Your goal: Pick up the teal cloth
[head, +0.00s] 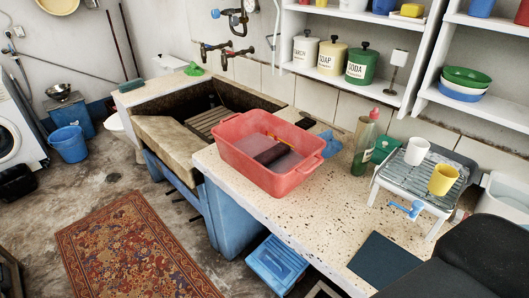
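A dark teal flat rectangular piece, which looks like the teal cloth (385,262), lies flat on the speckled counter (325,225) near its front edge, at the lower right of the head view. Its lower right corner comes up to a large black shape that fills the corner of the picture and may hide a little of it. Neither of my grippers shows in this view.
A red tub (245,160) holding dark items stands on the counter by the stone trough (165,132). A green bottle (364,145) and a rack (425,180) with white (416,151) and yellow (443,180) cups stand behind the cloth. Counter left of the cloth is clear.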

